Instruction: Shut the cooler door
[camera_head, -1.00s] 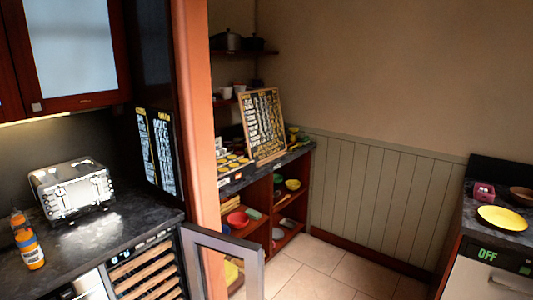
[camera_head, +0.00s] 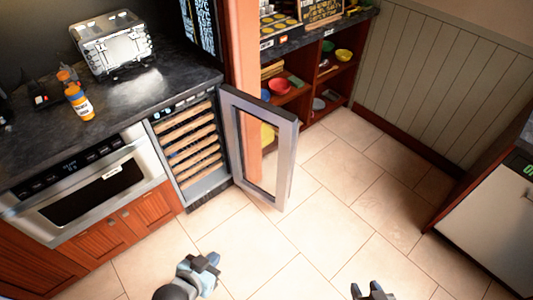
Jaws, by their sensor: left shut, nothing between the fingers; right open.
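The cooler (camera_head: 193,150) is built in under the dark counter, with several wooden racks inside. Its door (camera_head: 287,157), a grey metal frame with a glass pane, stands wide open, swung out over the floor to the right of the opening. My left gripper (camera_head: 212,264) is at the bottom of the view, below and in front of the cooler, shut and empty. My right gripper (camera_head: 373,292) is at the bottom edge, right of the door, open and empty. Both are apart from the door.
A microwave drawer (camera_head: 90,190) is left of the cooler. A toaster (camera_head: 113,44) and an orange bottle (camera_head: 79,102) stand on the counter. Shelves (camera_head: 310,82) with bowls are behind the door. A white appliance (camera_head: 490,232) stands at right. The tiled floor between is clear.

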